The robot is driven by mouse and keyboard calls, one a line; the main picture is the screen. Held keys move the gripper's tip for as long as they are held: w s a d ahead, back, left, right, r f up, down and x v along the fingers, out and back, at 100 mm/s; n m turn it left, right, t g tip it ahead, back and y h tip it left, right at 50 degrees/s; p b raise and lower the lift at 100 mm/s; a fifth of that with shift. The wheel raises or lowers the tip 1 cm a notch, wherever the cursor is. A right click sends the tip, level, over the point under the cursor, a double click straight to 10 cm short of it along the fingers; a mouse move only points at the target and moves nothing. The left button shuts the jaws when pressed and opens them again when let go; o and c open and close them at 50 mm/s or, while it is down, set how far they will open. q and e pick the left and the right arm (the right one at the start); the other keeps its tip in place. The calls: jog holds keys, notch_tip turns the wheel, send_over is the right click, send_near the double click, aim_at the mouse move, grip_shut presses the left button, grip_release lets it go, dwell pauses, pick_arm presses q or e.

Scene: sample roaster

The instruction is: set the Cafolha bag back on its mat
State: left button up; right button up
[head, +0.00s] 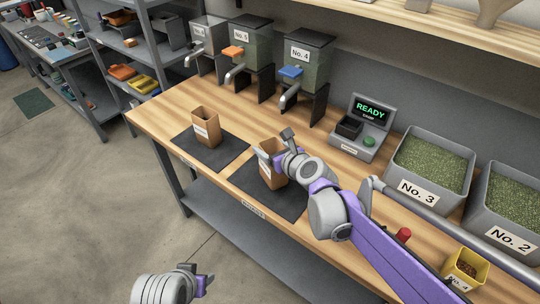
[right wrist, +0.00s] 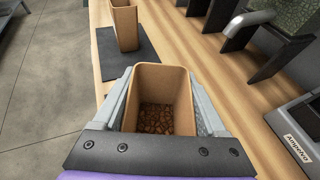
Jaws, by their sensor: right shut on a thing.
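My right gripper (head: 277,158) is shut on an open-topped brown bag (head: 268,163), one finger on each side. In the right wrist view this bag (right wrist: 163,85) shows brown beans at its bottom. It is upright, over the right dark mat (head: 285,203); I cannot tell whether its base touches the mat. Its pale label is partly hidden and unreadable. A second brown bag (head: 207,128) stands on the left dark mat (head: 226,155), also with an unreadable label. My left gripper (head: 205,282) is low at the bottom of the head view, away from the bench.
Dispensers stand behind the mats, including No. 5 (head: 247,50) and No. 4 (head: 303,65). A grey device reading READY (head: 365,125) is to the right. Bins No. 3 (head: 420,190) and No. 2 (head: 510,240) and a yellow cup (head: 465,268) stand farther right.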

jog(key=shift+f, duration=1.4)
jog(key=shift+f, duration=0.25)
jog(key=o, duration=1.5)
jog(key=shift+r, duration=0.1)
jog(key=shift+s+r, duration=0.1)
jog(key=shift+r, duration=0.15)
jog(key=v, duration=1.1)
jog(key=shift+s+d+r, duration=0.1)
jog(key=shift+s+d, duration=0.15)
jog(key=shift+s, duration=0.05)
